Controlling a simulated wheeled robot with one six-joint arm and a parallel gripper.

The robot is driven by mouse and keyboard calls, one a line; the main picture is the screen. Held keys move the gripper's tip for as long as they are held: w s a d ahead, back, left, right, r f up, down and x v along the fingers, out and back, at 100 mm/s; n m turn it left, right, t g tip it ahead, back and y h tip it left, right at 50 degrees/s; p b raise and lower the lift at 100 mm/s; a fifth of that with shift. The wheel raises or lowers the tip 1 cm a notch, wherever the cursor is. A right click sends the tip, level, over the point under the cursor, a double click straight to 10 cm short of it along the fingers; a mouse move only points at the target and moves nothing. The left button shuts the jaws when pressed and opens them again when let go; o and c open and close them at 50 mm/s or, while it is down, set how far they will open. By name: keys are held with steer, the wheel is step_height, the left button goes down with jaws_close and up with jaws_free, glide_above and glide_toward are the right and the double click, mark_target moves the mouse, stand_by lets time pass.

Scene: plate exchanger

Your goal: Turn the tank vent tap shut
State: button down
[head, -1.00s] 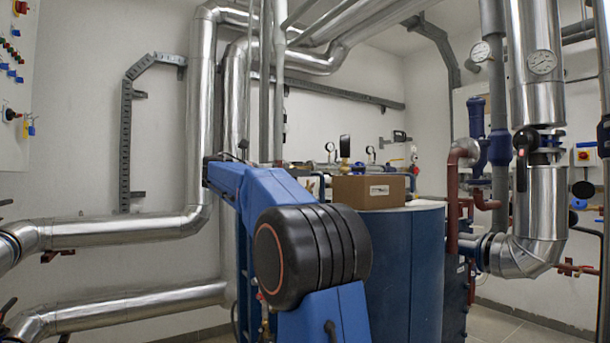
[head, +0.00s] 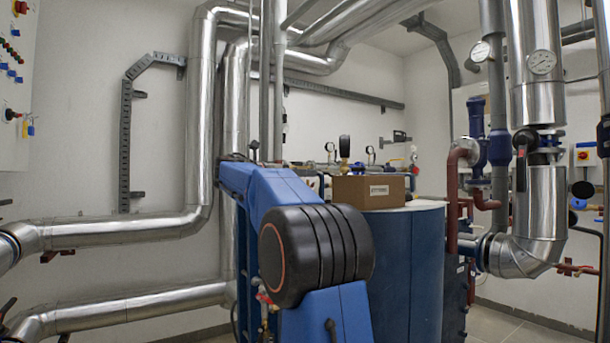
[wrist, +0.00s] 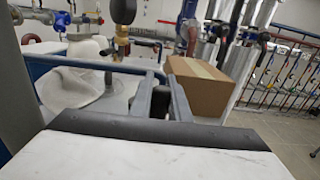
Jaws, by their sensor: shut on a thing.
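My gripper (wrist: 161,88) shows in the wrist view, beyond the white wrist body and its dark front edge. Its grey fingers are closed around a small dark piece, which I take to be the handle of the tank vent tap (wrist: 161,100). The fingers and wrist hide most of the tap, so its turn angle cannot be read. In the head view my blue arm hides the gripper and the tap. The blue tank (head: 405,270) stands just behind my arm.
A cardboard box (head: 368,190) sits on the tank top, right of my gripper in the wrist view (wrist: 198,88). A brass fitting with a black top (wrist: 123,25) stands just beyond the fingers. Silver insulated pipes (head: 540,205) rise at the right.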

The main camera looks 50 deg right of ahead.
steer(key=shift+s, duration=0.15)
steer(key=s+m, duration=0.1)
steer(key=m, duration=0.1)
steer(key=s+f+m, duration=0.1)
steer(key=m, duration=0.1)
steer(key=s+a+m, duration=0.1)
steer(key=m, duration=0.2)
steer(key=shift+s+f, duration=0.2)
steer(key=shift+s, duration=0.2)
steer(key=m, duration=0.1)
steer(key=s+f+m, duration=0.1)
steer(key=shift+s+a+m, duration=0.1)
steer(key=shift+a+m, duration=0.05)
steer(key=shift+m, duration=0.25)
steer(key=shift+s+a+f+m, duration=0.1)
steer(key=shift+s+f+m, duration=0.15)
steer(key=shift+f+m, duration=0.85)
steer(key=shift+s+a+f+m, duration=0.1)
steer(key=shift+s+f+m, duration=0.35)
steer(key=shift+m, duration=1.2)
steer(key=shift+s+f+m, duration=0.1)
steer(key=shift+f+m, duration=0.8)
steer(key=shift+m, duration=0.45)
steer(key=c, duration=1.7)
jaws_free()
steer(key=shift+o, duration=0.2)
steer(key=shift+a, duration=0.15)
